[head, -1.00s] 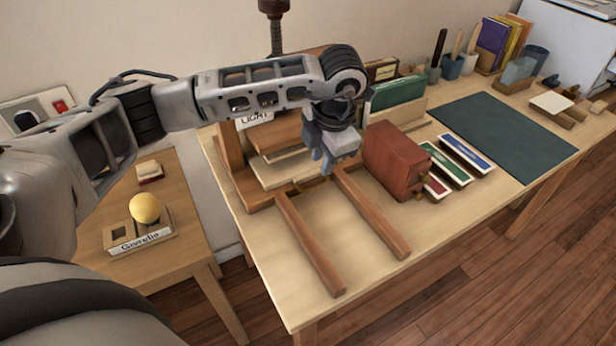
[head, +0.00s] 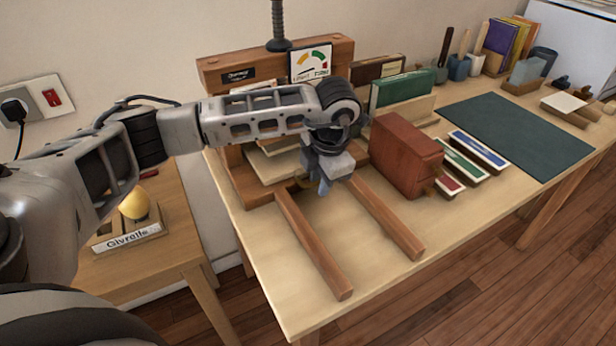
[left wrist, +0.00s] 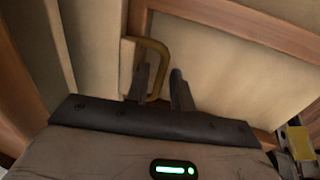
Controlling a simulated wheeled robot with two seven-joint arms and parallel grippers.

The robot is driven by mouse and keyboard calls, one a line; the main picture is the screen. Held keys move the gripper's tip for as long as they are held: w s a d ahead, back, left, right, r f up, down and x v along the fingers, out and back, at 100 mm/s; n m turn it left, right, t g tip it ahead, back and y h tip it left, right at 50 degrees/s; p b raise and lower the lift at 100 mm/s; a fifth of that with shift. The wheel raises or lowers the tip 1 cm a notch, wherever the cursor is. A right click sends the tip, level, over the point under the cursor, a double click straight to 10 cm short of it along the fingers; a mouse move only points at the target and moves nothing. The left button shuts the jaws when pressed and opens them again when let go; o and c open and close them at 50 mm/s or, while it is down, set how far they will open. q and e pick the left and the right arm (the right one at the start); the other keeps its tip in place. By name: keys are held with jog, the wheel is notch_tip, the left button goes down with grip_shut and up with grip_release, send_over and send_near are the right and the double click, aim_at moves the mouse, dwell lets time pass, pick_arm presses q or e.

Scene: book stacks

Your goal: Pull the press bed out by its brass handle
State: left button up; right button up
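The wooden press stands at the left end of the table, with its pale bed boards (head: 268,168) between the uprights. In the left wrist view the brass handle (left wrist: 163,62) is a bent loop against the pale bed (left wrist: 230,65). My left gripper (left wrist: 160,78) is open at the handle, with one dark finger on each side of the loop's near bar. A gap shows between the fingers. In the head view my left gripper (head: 323,187) points down above the inner ends of the rails and hides most of the handle. My right gripper is not in view.
Two wooden rails, left (head: 312,245) and right (head: 388,220), run toward the table's front edge with bare tabletop between them. A reddish-brown block (head: 405,155) stands close right of the rails. A side table with a yellow ball (head: 134,205) is at the left.

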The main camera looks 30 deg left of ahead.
pick_arm(q)
grip_shut()
jog(key=shift+d, duration=0.15)
